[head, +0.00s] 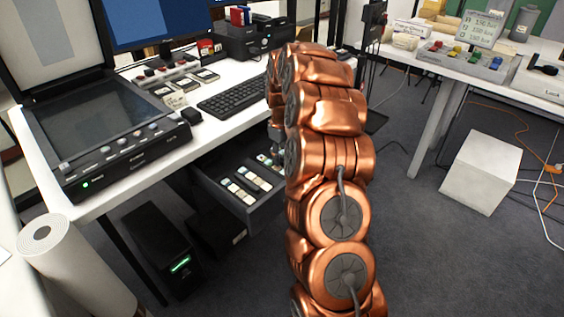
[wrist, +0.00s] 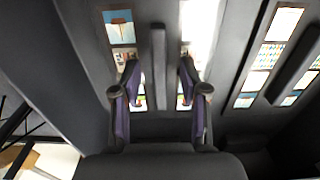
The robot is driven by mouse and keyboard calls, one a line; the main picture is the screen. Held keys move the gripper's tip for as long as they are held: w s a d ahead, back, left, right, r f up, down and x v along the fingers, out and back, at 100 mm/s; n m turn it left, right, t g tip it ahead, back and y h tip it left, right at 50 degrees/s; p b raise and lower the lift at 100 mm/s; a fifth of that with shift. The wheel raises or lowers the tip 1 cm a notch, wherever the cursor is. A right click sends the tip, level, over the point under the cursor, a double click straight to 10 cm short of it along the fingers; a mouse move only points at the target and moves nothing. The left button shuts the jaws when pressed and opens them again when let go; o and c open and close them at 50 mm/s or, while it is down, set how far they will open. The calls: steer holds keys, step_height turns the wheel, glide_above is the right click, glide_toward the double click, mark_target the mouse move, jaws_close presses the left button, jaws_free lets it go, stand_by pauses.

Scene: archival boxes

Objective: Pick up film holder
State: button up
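A film holder lies in the wrist view as a dark flat frame with picture windows (wrist: 120,28) on both sides of a raised grey ridge (wrist: 158,50). My gripper (wrist: 159,78) is open, with one purple-padded finger on each side of the ridge's near end. Gaps show between both fingers and the ridge, so it is not gripped. The fingertips overlap the lower windows, and their height above the holder is hard to tell. In the head view, film holders (head: 240,192) lie in an open dark drawer (head: 206,184). My copper arm hides most of my gripper there.
A second film holder (wrist: 285,58) lies to the right in the wrist view. Dark drawer walls stand close around. The white desk (head: 113,192) above the drawer carries a scanner (head: 105,120) and keyboard (head: 233,98). A white cube (head: 480,172) stands on the floor at right.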

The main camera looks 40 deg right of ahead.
jaws_close()
steer(key=shift+r, duration=0.1)
stand_by(0.4)
